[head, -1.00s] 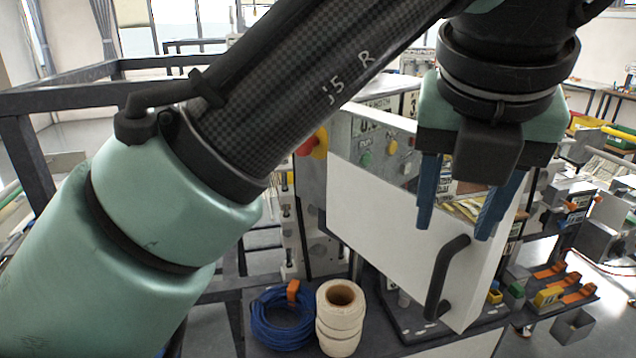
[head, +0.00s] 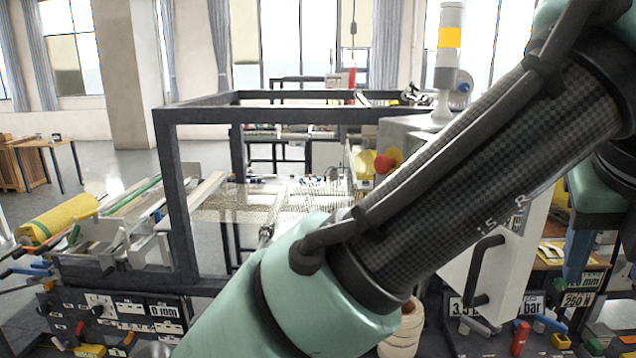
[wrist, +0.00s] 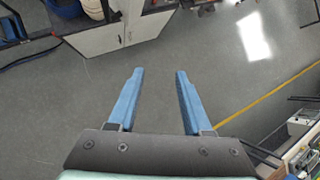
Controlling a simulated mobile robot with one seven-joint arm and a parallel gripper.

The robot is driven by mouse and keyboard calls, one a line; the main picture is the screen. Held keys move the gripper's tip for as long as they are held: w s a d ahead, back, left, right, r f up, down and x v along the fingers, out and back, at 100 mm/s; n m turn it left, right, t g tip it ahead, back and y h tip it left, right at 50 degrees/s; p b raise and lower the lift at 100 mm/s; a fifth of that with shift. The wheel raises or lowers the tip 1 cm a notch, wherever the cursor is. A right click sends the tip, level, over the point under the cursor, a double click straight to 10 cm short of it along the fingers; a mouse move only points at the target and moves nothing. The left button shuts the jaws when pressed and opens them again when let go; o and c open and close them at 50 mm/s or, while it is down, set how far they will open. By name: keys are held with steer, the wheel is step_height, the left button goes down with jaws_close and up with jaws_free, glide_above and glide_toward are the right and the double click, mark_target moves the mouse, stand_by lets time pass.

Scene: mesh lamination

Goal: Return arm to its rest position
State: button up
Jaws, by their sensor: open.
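My gripper (wrist: 154,84) shows in the wrist view with its two blue fingers apart and nothing between them. It points down over bare grey floor. In the head view my arm runs from the bottom middle up to the right edge. One blue finger shows beside the white cabinet door at the far right, and the rest of the gripper is cut off or hidden there. The white door (head: 508,262) has a black handle (head: 484,270) and stands to the left of the finger, apart from it as far as I can tell.
A dark machine frame (head: 178,190) stands left of my arm. A panel with labels and knobs (head: 110,312) runs along the lower left. A red and yellow stop button (head: 386,162) sits behind my arm. The wrist view shows open floor (wrist: 200,55).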

steer(key=w+d+r+n+t+h, duration=0.2)
steer(key=w+d+r+n+h, duration=0.15)
steer(key=n+h, duration=0.2)
steer(key=w+a+r+n+t+h+b, duration=0.2)
steer(key=a+r+n+t+h, duration=0.15)
steer(key=r+n+t, duration=0.5)
steer(key=s+a+n+t+y, duration=0.2)
steer(key=a+n+t+y, duration=0.4)
steer(key=a+n, duration=0.6)
steer(key=s+a+n+t+y+b, duration=0.1)
steer(key=a+n+t+y, duration=0.5)
steer(key=a+n, duration=0.6)
steer(key=s+n+y, duration=0.1)
steer(key=n+y, duration=0.1)
steer(key=n, duration=0.1)
steer(key=shift+s+a+r+y+b, duration=0.15)
steer(key=shift+s+r+y+b, duration=0.15)
steer(key=shift+s, duration=0.05)
